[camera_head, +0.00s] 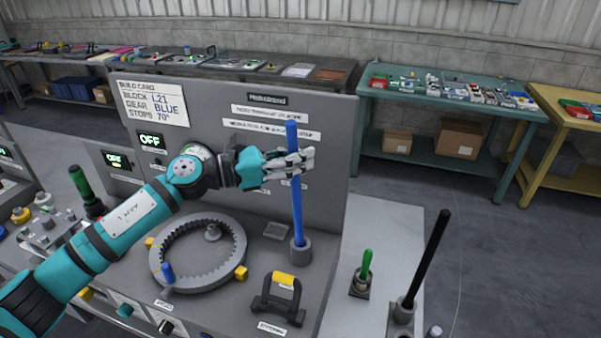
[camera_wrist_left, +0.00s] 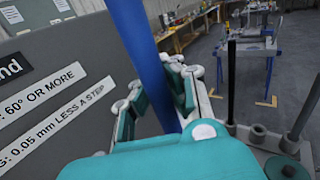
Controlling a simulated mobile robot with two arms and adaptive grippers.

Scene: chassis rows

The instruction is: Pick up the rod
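The blue rod (camera_head: 297,212) stands upright in a grey round socket (camera_head: 300,252) on the grey bench. My left gripper (camera_head: 298,163) is at the upper part of the rod, with its fingers on both sides of it. In the left wrist view the blue rod (camera_wrist_left: 150,70) runs between the finger pads, very close to them. I cannot tell whether the pads touch it. The rod's top sticks out above the fingers. My right gripper is out of view.
A grey panel (camera_head: 335,135) stands close behind the rod. A toothed ring (camera_head: 160,262) and a yellow-gripped handle (camera_head: 284,281) are on the bench nearby. A black rod (camera_head: 428,255) and a short green rod (camera_head: 366,264) stand to the right. The space above the rod is clear.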

